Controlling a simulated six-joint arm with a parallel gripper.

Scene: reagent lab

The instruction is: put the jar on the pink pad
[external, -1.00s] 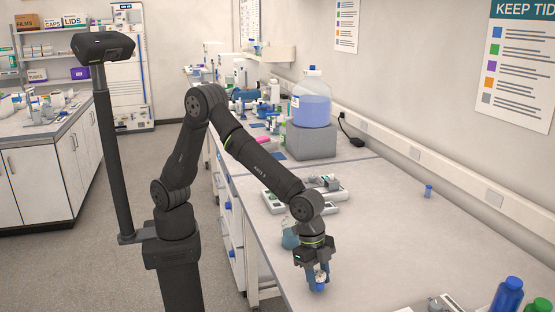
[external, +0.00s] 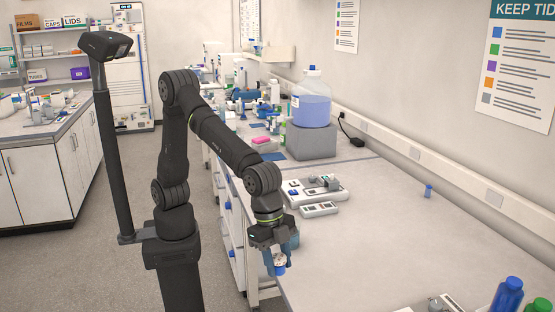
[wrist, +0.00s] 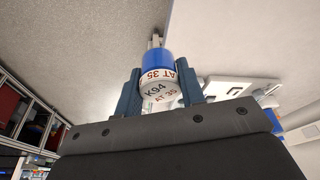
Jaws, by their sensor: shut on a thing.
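My gripper (external: 275,262) is shut on the jar (external: 280,270), a small white and blue container. It hangs between the fingers near the bench's left edge, with the blue part lowest. In the wrist view the jar (wrist: 157,80) sits between both fingers (wrist: 160,92), its white label reading K94 and AT 35.
Grey and white devices (external: 315,190) lie mid-bench. A large blue-liquid bottle (external: 311,105) stands on a grey block (external: 311,142). Several items crowd the back.

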